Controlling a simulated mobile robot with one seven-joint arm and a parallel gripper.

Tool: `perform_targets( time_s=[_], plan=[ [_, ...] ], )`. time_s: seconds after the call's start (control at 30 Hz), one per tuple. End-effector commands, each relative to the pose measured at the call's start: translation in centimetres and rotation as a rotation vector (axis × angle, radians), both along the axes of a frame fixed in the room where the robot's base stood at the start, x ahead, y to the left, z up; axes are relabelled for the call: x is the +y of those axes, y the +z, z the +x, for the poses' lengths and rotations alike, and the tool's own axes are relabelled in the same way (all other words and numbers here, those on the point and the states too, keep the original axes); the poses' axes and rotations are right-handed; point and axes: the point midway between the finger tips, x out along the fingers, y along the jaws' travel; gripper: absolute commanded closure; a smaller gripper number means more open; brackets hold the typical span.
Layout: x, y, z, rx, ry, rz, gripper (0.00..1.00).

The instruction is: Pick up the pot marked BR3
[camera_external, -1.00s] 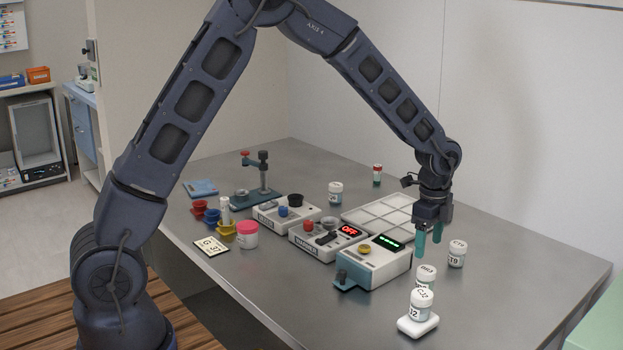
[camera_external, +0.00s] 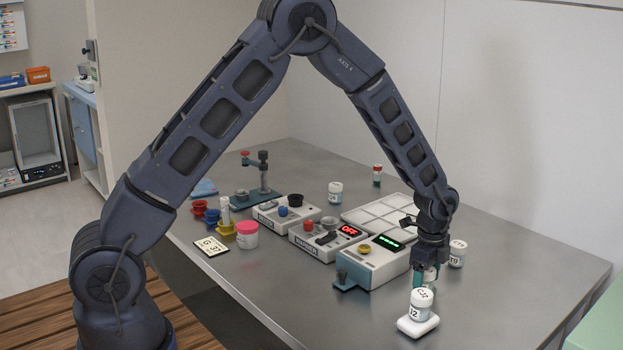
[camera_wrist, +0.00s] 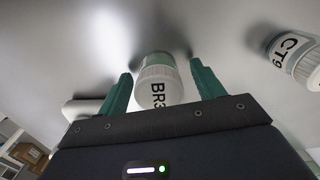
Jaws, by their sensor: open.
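The pot marked BR3 (camera_wrist: 158,82) is white-capped and stands on the grey table. In the wrist view it sits between the two green fingers of my gripper (camera_wrist: 161,84), with a visible gap on each side. In the external view my gripper (camera_external: 428,276) is lowered around the pot, which is mostly hidden by the fingers and the pot in front. My gripper is open and not closed on anything.
A pot marked CT9 (camera_external: 457,253) stands close to the right, also in the wrist view (camera_wrist: 292,57). Just in front, another white pot (camera_external: 421,304) stands on a white pad (camera_external: 418,327). A device with a green display (camera_external: 378,262) is to the left.

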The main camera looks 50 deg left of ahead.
Motion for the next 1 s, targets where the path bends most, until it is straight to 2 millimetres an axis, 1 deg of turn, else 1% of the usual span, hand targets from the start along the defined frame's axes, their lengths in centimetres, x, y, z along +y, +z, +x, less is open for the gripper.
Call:
perform_targets(
  time_s=[0.07,0.23,0.27,0.4,0.5,0.8,0.87,1.0],
  plan=[
    [0.0,-0.4,0.0,-0.001,0.000,0.000,0.33],
    [0.0,-0.4,0.0,-0.001,0.000,-0.001,0.33],
    [0.0,-0.4,0.0,-0.001,0.000,-0.001,0.37],
    [0.0,-0.3,0.0,-0.001,0.000,-0.001,0.64],
    [0.0,-0.3,0.0,-0.001,0.000,-0.001,0.81],
    [0.0,-0.1,0.0,-0.001,0.000,-0.001,0.81],
    [-0.1,0.3,0.0,-0.002,0.000,-0.002,0.81],
    [-0.1,2.2,0.1,-0.004,0.000,-0.002,0.81]
  ],
)
